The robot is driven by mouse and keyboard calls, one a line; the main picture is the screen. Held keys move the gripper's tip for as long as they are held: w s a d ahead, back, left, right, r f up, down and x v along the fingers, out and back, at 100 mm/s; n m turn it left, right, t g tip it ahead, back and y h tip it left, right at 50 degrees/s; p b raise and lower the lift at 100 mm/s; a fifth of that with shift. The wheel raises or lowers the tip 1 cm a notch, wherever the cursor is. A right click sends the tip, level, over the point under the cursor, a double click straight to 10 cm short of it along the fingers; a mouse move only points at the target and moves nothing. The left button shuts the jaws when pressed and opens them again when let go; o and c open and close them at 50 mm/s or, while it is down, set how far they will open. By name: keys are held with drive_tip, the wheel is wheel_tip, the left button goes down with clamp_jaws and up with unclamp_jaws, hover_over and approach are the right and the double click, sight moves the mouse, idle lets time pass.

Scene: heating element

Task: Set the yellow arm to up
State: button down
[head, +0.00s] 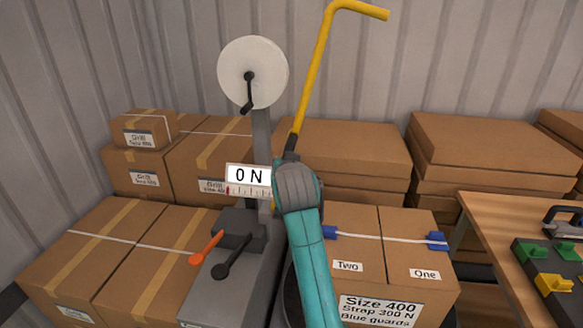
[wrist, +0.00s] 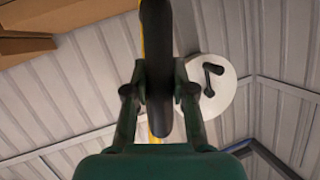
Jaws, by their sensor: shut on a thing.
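The yellow arm (head: 313,80) stands steeply up in the head view, leaning a little right, with its bent top end pointing right. Its lower end is dark, beside the machine's grey column. In the wrist view a black grip (wrist: 158,50) lies between the fingers of my gripper (wrist: 160,95), which is shut on it. Some yellow (wrist: 154,132) shows behind the grip. In the head view my gripper is mostly hidden behind my grey wrist, near the arm's lower end.
The machine has a white reel (head: 252,72), a "0 N" display (head: 248,175), an orange lever (head: 205,250) and a black lever (head: 232,258). A strapped box (head: 375,270) with blue guards stands right of it. Boxes surround it; a wooden table (head: 500,240) is at right.

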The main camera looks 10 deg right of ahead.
drive_tip(key=shift+a, duration=0.15)
drive_tip(key=c, duration=0.9)
unclamp_jaws()
drive_tip(key=shift+f, duration=0.1)
drive_tip(key=shift+c, duration=0.2)
drive_tip(key=v, duration=1.2)
